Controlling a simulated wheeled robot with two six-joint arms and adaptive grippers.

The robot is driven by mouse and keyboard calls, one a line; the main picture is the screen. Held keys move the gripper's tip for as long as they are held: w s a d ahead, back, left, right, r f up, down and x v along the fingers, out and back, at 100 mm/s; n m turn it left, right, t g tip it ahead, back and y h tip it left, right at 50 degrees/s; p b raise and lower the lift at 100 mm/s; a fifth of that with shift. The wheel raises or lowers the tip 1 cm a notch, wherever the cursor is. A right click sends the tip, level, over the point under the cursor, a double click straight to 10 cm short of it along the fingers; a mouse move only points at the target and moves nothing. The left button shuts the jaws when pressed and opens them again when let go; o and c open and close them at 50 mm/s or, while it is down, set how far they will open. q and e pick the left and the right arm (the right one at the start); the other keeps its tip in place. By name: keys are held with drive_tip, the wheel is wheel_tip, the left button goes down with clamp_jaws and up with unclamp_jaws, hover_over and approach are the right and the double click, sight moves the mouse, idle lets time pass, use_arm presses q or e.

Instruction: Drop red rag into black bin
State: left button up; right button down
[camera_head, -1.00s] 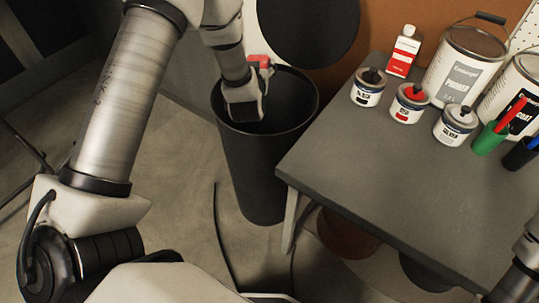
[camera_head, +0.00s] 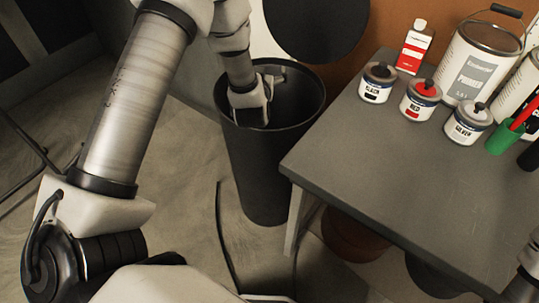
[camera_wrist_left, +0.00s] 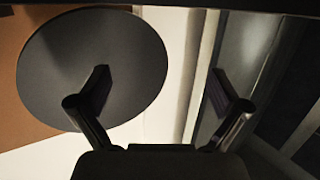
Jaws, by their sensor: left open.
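The black bin (camera_head: 265,170) stands upright on the floor, left of the grey table. My left gripper (camera_head: 252,112) is at the bin's mouth, within its rim in the head view. In the left wrist view my left gripper (camera_wrist_left: 160,85) has its two fingers spread wide, with nothing between them. The red rag shows in neither view now. The inside of the bin is dark and partly hidden by my left gripper, so I cannot see whether the rag lies there. My right gripper is out of view.
The grey table (camera_head: 400,165) stands close to the bin's right side. A dark round disc (camera_head: 315,25) is behind the bin.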

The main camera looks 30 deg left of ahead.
use_arm(q)
wheel_tip(320, 180, up, 10)
idle(0.3)
idle(0.3)
